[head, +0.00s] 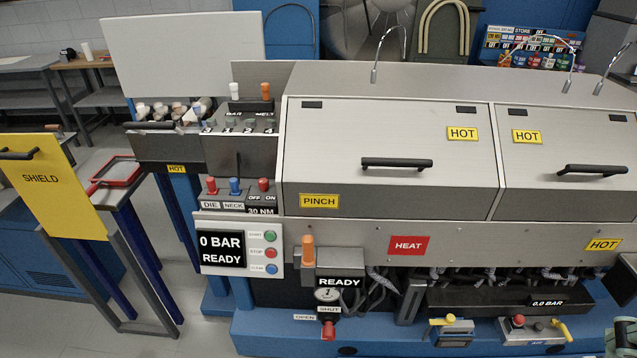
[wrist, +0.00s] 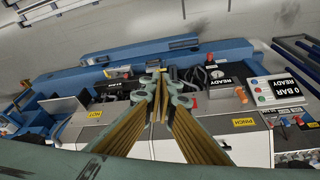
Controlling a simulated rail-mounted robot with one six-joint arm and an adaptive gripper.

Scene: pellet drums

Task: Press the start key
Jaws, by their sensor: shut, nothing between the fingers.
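The start key is a round green button (head: 270,236) labelled START, at the top of a column on a white control panel (head: 212,221). A red STOP button (head: 270,253) and a blue CLEAR button (head: 271,269) sit below it. The panel's display (head: 221,249) reads 0 BAR READY. In the wrist view the panel (wrist: 283,76) appears upside down at the right, with the green start key (wrist: 262,99). My gripper (wrist: 157,88) is shut and empty in the middle of the wrist view, apart from the panel and left of it there.
An orange-topped lever (head: 308,250) and a red-tipped lever (head: 328,332) stand right of the panel. Red and blue knobs (head: 235,187) project above it. A yellow shield (head: 53,187) stands at the left. Lidded covers with black handles (head: 397,164) fill the right.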

